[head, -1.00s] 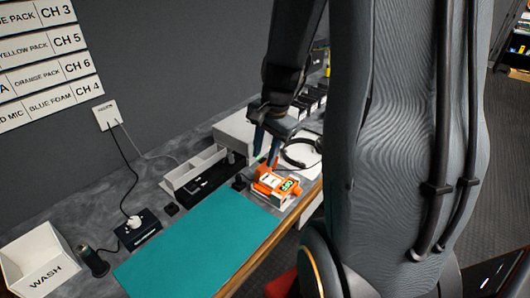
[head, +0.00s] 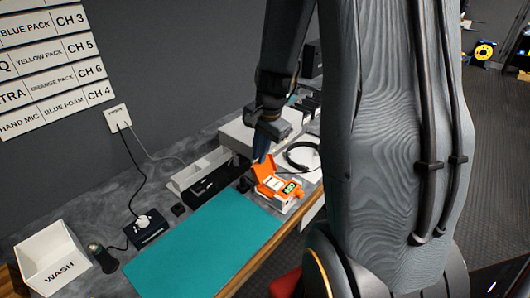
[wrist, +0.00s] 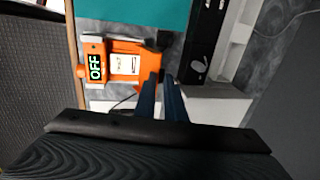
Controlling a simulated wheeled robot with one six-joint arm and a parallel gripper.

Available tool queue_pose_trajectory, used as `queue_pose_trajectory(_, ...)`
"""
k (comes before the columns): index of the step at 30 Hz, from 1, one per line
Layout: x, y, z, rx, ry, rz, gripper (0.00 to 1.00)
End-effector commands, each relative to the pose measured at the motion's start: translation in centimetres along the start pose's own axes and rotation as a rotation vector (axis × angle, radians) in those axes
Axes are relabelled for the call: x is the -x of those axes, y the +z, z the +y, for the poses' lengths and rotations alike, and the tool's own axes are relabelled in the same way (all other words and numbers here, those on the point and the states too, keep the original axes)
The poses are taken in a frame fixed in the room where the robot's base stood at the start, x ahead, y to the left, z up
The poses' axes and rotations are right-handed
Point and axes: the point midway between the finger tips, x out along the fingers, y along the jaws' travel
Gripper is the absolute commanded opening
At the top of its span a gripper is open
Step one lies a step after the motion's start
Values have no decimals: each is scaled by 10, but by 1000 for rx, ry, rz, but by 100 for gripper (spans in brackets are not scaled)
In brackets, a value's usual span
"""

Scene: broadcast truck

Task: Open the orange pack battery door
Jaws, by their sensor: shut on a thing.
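The orange pack (head: 287,196) lies on the desk just past the right end of the teal mat. Its small screen glows green and reads OFF in the wrist view (wrist: 95,67). Its battery door (head: 263,171) stands tilted up at the pack's far left side, with pale rectangular parts (wrist: 124,64) showing in the body. My gripper (head: 262,156) is at the raised door, its dark blue fingers pointing down. In the wrist view the fingers (wrist: 162,78) are close together at the pack's edge. They are shut on the door, though the contact is partly hidden.
The teal mat (head: 205,245) covers the desk's front. A white WASH bin (head: 52,262) stands at far left. The desk's front edge is close.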

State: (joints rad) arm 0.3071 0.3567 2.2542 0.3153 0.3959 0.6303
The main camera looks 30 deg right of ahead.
Motion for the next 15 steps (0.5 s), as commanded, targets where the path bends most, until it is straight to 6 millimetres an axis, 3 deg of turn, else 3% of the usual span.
queue_pose_trajectory(5,-3,-1,-6,2,-9,6,0)
queue_pose_trajectory(6,-3,-1,-6,1,-9,6,15)
queue_pose_trajectory(9,-3,-1,-5,0,-8,5,30)
queue_pose_trajectory(15,-2,-3,-2,-4,-6,5,30)
